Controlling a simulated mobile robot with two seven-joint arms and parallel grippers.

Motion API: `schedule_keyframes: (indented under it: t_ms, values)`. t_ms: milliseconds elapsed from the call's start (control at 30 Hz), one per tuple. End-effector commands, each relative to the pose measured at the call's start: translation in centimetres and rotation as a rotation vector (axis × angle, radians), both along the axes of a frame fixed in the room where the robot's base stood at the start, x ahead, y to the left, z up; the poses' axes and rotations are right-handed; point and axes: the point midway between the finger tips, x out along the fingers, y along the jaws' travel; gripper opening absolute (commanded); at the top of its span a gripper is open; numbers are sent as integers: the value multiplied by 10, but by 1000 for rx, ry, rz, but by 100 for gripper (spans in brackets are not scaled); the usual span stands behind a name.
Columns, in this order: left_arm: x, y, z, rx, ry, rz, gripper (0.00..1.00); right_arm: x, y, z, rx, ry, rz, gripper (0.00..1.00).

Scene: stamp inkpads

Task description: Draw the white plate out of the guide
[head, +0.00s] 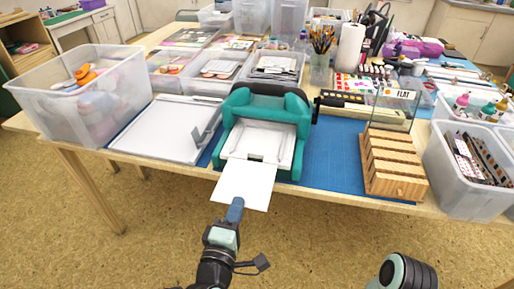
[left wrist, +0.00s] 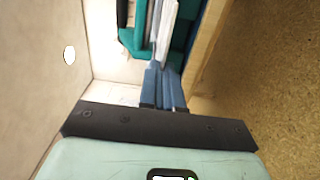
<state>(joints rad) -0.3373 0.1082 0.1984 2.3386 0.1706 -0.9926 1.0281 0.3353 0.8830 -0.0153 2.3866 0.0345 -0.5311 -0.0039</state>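The white plate (head: 247,186) lies flat in front of the teal press (head: 264,108) and juts out past the table's front edge. Its far end is at the front of the press's pale guide bed (head: 262,142); whether it is still inside the guide I cannot tell. My left gripper (head: 236,208) is at the plate's near edge, with its blue fingers close together on it. In the left wrist view the fingers (left wrist: 164,88) pinch the plate, seen nearly edge-on (left wrist: 165,35).
A clear bin (head: 75,105) and a white tray board (head: 165,130) stand left of the press. A slotted wooden rack (head: 392,165) and another clear bin (head: 468,165) stand right. Free blue mat (head: 333,160) shows beside the press. The floor in front is clear.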

Motion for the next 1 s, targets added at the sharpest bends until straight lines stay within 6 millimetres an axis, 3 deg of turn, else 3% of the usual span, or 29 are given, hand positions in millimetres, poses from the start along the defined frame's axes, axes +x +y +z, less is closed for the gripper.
schedule_keyframes:
  t_ms: [467,1000]
  values:
    - [1,0,3,-1,-2,0,0,-1,1,0,2,1,1,55]
    - [1,0,41,-1,-3,-1,0,-3,0,22,1,-2,1,55]
